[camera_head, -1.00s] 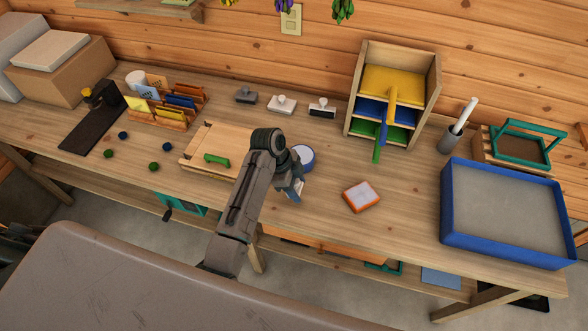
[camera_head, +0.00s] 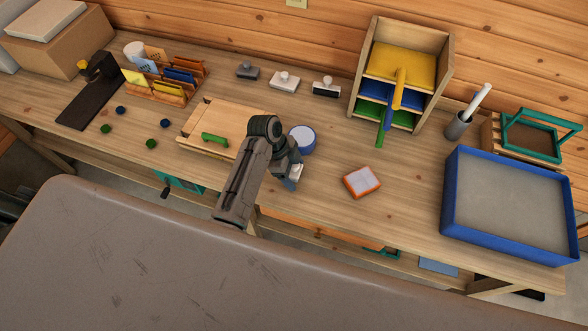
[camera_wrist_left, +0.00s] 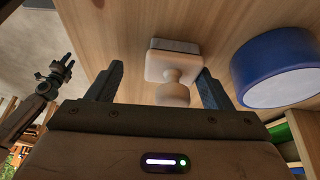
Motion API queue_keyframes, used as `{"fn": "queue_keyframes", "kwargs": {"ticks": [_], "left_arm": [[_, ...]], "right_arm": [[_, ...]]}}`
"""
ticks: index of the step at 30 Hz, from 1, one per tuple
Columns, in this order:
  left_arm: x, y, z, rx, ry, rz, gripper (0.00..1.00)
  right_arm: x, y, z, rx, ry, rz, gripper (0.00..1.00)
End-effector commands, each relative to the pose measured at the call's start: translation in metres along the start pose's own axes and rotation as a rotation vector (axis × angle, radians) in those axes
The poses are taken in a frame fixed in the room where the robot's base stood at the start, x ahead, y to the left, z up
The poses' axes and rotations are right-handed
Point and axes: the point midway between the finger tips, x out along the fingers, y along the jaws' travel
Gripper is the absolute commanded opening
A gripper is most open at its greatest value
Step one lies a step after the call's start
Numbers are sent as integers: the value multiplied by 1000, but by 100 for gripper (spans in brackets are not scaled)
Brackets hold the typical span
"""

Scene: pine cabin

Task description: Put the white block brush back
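In the left wrist view a white block brush with a round knob (camera_wrist_left: 172,72) sits between the two fingers of my left gripper (camera_wrist_left: 158,88). The fingers are apart, with a gap visible on the left side; the right finger is close to the knob. In the head view my left gripper (camera_head: 293,180) points down at the table's front part, and hides most of this block. Another white block with a knob (camera_head: 284,82) stands in the back row, between a grey one (camera_head: 247,71) and a black one (camera_head: 326,87). Another arm's gripper, apparently my right (camera_wrist_left: 60,72), shows small in the wrist view.
A blue round tin (camera_head: 302,142) stands just behind the left gripper. An orange-edged block (camera_head: 361,182) lies to its right. The table between tin and back row is clear.

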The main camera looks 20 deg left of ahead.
Motion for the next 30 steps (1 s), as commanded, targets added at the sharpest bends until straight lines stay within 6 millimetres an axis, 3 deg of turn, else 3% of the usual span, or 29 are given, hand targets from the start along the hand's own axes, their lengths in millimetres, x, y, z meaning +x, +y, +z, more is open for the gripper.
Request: {"fn": "queue_keyframes", "kwargs": {"ticks": [3, 8, 21, 24, 30], "left_arm": [[0, 0, 0, 0, 0, -1, 73], [-11, -2, 1, 0, -1, -4, 73], [-97, -1, 2, 3, -3, -5, 73], [-114, 0, -1, 0, -1, -1, 73], [-121, 0, 0, 0, 0, 0, 73]], "right_arm": [[0, -10, 9, 4, -12, -11, 36], [7, -15, 8, 6, -9, -15, 36], [40, -8, 4, 2, 0, -5, 36], [26, -6, 3, 2, -1, -4, 36], [24, -4, 3, 1, -1, -2, 36]]}}
